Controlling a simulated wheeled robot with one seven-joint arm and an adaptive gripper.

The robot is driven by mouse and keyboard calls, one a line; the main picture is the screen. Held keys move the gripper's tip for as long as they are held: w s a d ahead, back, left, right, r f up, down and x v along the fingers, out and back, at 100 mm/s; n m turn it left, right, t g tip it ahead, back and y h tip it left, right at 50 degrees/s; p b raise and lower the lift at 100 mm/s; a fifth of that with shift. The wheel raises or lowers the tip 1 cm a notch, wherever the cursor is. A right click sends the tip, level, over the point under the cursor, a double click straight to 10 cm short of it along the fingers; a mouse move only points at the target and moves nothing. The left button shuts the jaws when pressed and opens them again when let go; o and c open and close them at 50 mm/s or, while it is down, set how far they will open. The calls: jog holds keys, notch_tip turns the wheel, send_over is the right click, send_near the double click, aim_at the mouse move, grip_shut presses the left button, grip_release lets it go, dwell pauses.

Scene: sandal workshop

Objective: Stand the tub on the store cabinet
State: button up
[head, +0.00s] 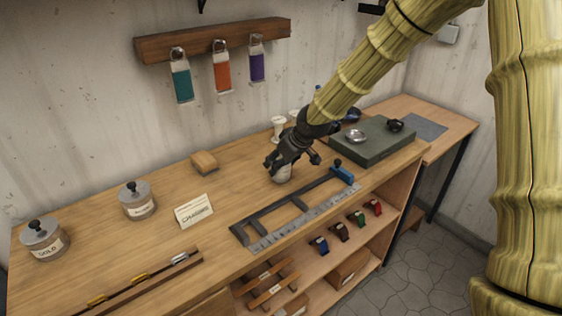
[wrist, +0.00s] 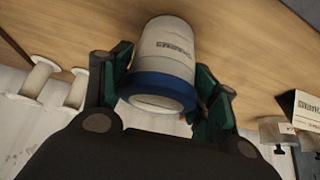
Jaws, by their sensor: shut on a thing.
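The tub (wrist: 168,48) is a cream cylinder with a printed label and a blue band at the end nearest the wrist camera. My gripper (wrist: 160,82) is shut on it, with green-padded fingers on both sides. In the head view, my gripper (head: 287,160) is over the middle of the workbench (head: 228,183), and the tub's pale lower part (head: 281,174) shows beneath it. The tub looks close to upright and very near the bench top; I cannot tell whether it touches. I cannot make out which furniture is the store cabinet.
A dark frame tool (head: 290,208) and a steel ruler (head: 308,214) lie in front of the tub. A green box (head: 373,146) bearing a small metal dish stands right. White spools (head: 278,127) stand behind. A card (head: 194,211) and lidded jars (head: 138,203) are left.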

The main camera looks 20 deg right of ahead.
jog(key=shift+f, duration=0.1)
jog(key=o, duration=1.2)
jog(key=shift+b+v, duration=0.45)
jog(key=shift+v, duration=5.6)
jog(key=shift+w, duration=0.1)
